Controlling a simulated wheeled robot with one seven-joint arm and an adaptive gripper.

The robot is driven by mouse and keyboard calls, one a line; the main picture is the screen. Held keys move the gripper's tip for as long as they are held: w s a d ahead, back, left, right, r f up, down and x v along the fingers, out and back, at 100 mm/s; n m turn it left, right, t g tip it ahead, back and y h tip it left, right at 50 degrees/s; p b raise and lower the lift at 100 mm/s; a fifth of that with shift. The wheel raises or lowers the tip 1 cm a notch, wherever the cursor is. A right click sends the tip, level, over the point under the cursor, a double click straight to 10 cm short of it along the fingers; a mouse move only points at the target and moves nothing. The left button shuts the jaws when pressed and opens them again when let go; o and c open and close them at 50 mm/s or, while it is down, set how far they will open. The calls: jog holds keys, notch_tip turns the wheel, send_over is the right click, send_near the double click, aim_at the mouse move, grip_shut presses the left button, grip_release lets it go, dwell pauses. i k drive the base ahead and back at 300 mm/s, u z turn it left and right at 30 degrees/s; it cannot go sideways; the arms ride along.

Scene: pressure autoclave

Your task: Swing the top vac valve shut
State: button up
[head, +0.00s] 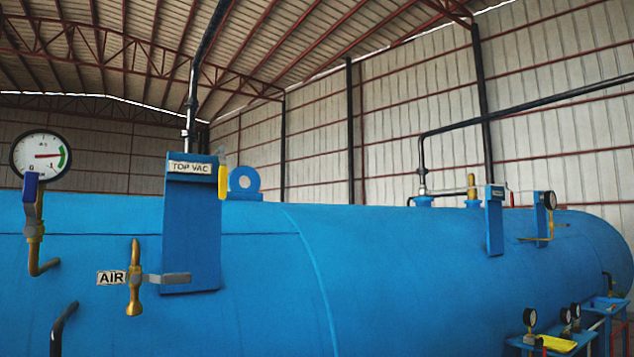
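The TOP VAC label (190,168) is a pale plate on top of a blue upright bracket (190,235) on the autoclave. A yellow lever (222,182) hangs straight down at the right edge of that label, with a small pale metal piece at its upper end. A dark pipe (196,85) comes down from the roof to a metal fitting just behind the bracket. The valve body is mostly hidden behind the bracket and label. My gripper is not in view.
The blue autoclave (400,270) fills the lower view. A pressure gauge (41,155) with a blue-handled valve (30,186) stands left of the bracket. A brass AIR valve (135,280) sits before its lower left. A blue lifting ring (244,181) stands close right of the lever.

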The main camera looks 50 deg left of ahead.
aim_at(223, 169)
jog(key=z, duration=0.4)
jog(key=k, duration=1)
jog(key=u, duration=2.2)
